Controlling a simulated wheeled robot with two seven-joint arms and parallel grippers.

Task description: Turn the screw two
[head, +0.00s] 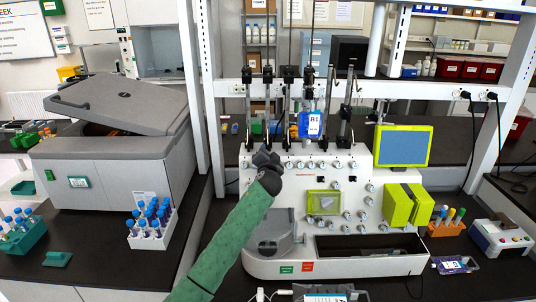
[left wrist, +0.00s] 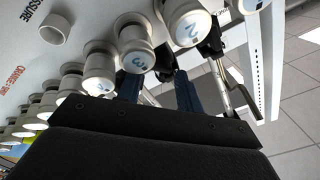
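Screw two is a white round knob (left wrist: 187,22) with a blue "2", at the top of the left wrist view. Knob three (left wrist: 133,55) and another numbered knob (left wrist: 99,74) sit left of it. They belong to the white cell processor (head: 284,205) in the head view. My left gripper (head: 265,158) is at the upper left of its front panel and hides part of the knob row, so I cannot pick out screw two there. In the left wrist view its two dark blue fingers (left wrist: 158,92) stand apart, below the "2" knob, with nothing visibly held. My right gripper is not in view.
A blue screen (head: 403,146) and green clamp blocks (head: 408,205) are on the processor's right. A grey centrifuge (head: 110,165) stands left, with tube racks (head: 150,238) in front. Thin metal poles (head: 346,115) rise behind the panel.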

